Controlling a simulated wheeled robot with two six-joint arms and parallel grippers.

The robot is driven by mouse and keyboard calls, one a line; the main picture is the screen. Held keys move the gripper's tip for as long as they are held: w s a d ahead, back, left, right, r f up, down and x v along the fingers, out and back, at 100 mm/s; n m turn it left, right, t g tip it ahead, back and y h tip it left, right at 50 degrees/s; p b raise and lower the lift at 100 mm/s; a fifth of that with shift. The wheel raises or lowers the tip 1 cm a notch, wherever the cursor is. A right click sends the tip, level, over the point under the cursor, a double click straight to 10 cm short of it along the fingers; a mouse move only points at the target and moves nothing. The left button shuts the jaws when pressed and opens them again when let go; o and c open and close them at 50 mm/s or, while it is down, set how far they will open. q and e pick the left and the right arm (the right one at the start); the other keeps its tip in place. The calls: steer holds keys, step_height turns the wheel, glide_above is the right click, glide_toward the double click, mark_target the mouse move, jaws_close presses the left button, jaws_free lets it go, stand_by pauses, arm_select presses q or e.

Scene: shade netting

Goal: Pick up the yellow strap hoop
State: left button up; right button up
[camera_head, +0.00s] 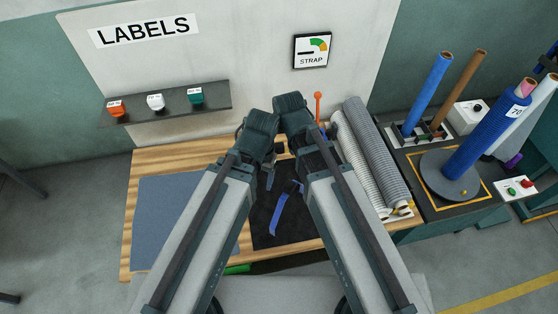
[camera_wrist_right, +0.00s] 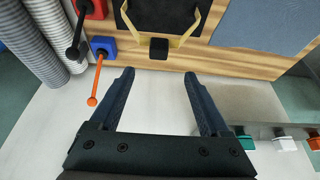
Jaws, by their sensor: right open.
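The yellow strap hoop (camera_wrist_right: 184,38) shows at the top of the right wrist view. It is an angular yellow band around the end of a dark piece, with a small black block (camera_wrist_right: 159,48) at its middle. My right gripper (camera_wrist_right: 160,80) is open and empty, its two dark fingers apart and short of the hoop in the picture. In the head view my right gripper (camera_head: 293,112) and my left gripper (camera_head: 260,138) are close together over the table's back edge. The arms hide the hoop there. The left fingers cannot be made out clearly.
An orange lever (camera_wrist_right: 98,80) on a blue block stands beside the right gripper's fingers. Grey netting rolls (camera_head: 375,150) lie to the right. A blue-handled tool (camera_head: 283,212) lies on a black mat (camera_head: 262,228). A wall shelf (camera_head: 170,103) holds three buttons.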

mark_target(279, 145)
steer(key=b+x, duration=0.5)
steer(key=x, duration=0.1)
steer(key=shift+w+f, duration=0.15)
steer(key=shift+f, duration=0.15)
steer(key=b+x, duration=0.5)
steer(key=shift+f, duration=0.15)
jaws_close()
